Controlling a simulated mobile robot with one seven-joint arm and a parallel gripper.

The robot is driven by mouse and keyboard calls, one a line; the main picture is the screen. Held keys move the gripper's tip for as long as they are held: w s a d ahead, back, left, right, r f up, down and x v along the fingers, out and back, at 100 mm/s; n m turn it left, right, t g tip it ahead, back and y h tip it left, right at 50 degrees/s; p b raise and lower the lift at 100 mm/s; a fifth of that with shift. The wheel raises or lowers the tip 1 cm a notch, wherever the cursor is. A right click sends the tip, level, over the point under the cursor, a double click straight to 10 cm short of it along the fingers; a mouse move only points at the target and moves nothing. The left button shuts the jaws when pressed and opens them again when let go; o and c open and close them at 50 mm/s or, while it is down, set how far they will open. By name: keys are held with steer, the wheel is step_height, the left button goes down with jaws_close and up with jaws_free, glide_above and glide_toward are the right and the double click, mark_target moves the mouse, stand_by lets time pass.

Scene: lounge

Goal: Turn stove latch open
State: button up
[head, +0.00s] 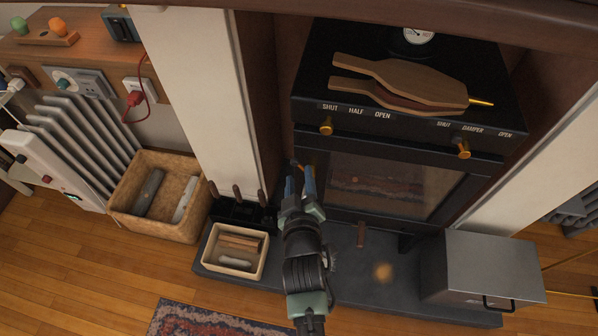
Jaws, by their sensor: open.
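The black stove (310,85) stands in the recess, with a glass door (390,185) on its front that looks shut. My gripper (301,172) is open, its two blue fingers pointing up at the left edge of the door. A small dark and brass-coloured piece (296,163) shows at the fingertips and may be the door latch; the fingers partly hide it, and I cannot tell whether they touch it.
Wooden bellows (400,80) lie on the stove top. A tool stand (240,212) and a cream box (234,250) are left of my arm. A grey metal box (490,265) stands at the hearth's right. A wicker basket (160,195) is further left.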

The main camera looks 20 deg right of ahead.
mark_target(299, 166)
steer(key=shift+x, duration=1.6)
jaws_close()
steer(key=shift+r, duration=0.1)
